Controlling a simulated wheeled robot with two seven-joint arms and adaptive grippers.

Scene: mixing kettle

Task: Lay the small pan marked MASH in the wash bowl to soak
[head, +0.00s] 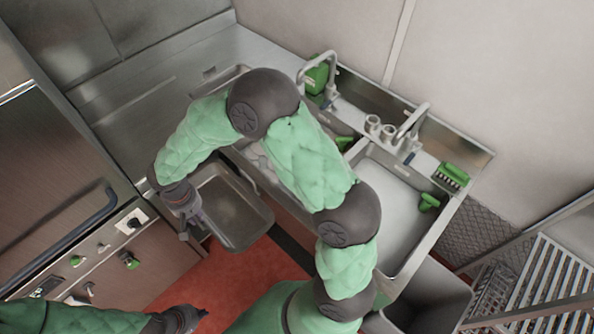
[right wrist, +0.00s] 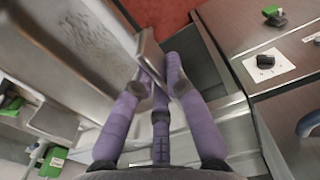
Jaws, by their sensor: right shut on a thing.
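A grey metal rectangular pan (head: 235,207) hangs from my right gripper (head: 187,222), left of the sink unit and above the red floor. I read no MASH mark on it. In the right wrist view my purple fingers (right wrist: 160,88) are shut on its metal edge, and the pan (right wrist: 80,55) fills the upper left. The sink's right bowl (head: 392,205) has a pale, filled-looking inside. Its middle bowl is largely hidden by my right arm. No label tells which is the wash bowl. My left gripper (head: 190,317) is low in the head view, away from the pan; its fingers are unclear.
Two taps (head: 411,122) stand along the sink's back, with green brushes (head: 452,175) on its ledge. A cabinet with knobs and a handle (head: 75,240) stands at left. A slatted rack (head: 545,285) is at right. Steel counter (head: 120,110) at upper left is clear.

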